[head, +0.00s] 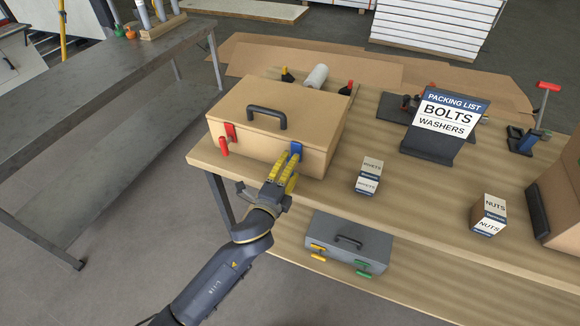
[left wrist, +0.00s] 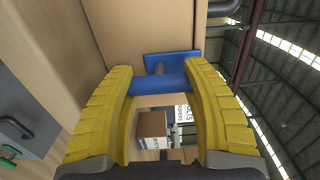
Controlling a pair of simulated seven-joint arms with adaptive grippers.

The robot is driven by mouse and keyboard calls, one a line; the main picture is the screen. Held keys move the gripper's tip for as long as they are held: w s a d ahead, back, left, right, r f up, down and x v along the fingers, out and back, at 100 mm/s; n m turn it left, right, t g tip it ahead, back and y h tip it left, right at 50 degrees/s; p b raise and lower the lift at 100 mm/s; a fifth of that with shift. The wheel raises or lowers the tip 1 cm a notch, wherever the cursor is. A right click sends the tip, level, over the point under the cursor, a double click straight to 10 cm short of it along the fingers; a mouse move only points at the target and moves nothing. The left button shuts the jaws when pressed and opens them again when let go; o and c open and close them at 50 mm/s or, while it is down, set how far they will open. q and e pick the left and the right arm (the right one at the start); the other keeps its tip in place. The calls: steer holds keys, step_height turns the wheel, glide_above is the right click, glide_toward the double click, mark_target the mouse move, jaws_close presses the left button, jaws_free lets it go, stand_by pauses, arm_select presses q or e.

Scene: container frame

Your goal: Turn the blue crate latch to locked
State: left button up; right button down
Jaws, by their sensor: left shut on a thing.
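The tan crate (head: 262,135) stands on the wooden table, with a black handle (head: 266,116) on its lid. The blue latch (head: 295,149) is at the right of its front face, and a red latch (head: 229,131) is at the left. My left gripper (head: 285,168) is at the blue latch with its yellow fingers shut on it. In the left wrist view the blue latch (left wrist: 165,82) lies between the two fingertips, its plate against the crate. The fingers hide part of the latch in the head view. My right gripper is not in view.
Small boxes labelled rivets (head: 369,176) and nuts (head: 488,214) stand right of the crate. A packing list sign (head: 446,122) stands behind them. A grey case (head: 347,244) sits on the lower shelf. A grey bench (head: 100,90) is at the left.

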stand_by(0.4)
arm_select(q)
steer(key=o, duration=1.5)
steer(key=shift+o, duration=0.2)
steer(key=v, duration=1.2)
